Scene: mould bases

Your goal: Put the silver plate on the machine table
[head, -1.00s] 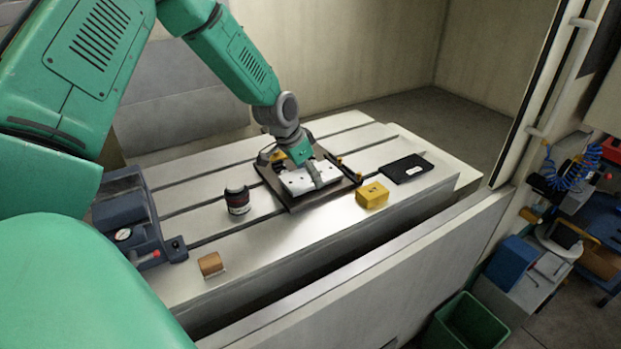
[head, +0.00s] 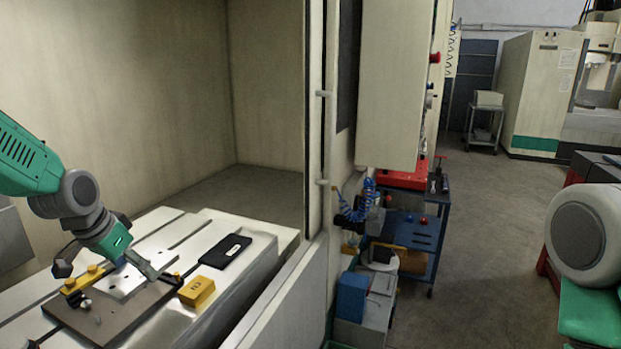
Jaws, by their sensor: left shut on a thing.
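The silver plate (head: 118,283), pale with dark holes, is at the lower left of the head view, over the brown base board (head: 98,318) on the grey slotted machine table (head: 215,305). I cannot tell whether it rests flat on the board or is held just above it. My left gripper (head: 140,266) reaches down from the left and is shut on the plate; its fingers hide part of the plate's far side. My right gripper is out of view.
A yellow block (head: 196,291) and a black flat case (head: 225,251) lie on the table just right of the board. Yellow clamps (head: 84,280) sit at the board's left edge. The machine's door frame (head: 318,130) stands right of the table, with a blue tool cart (head: 412,240) beyond.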

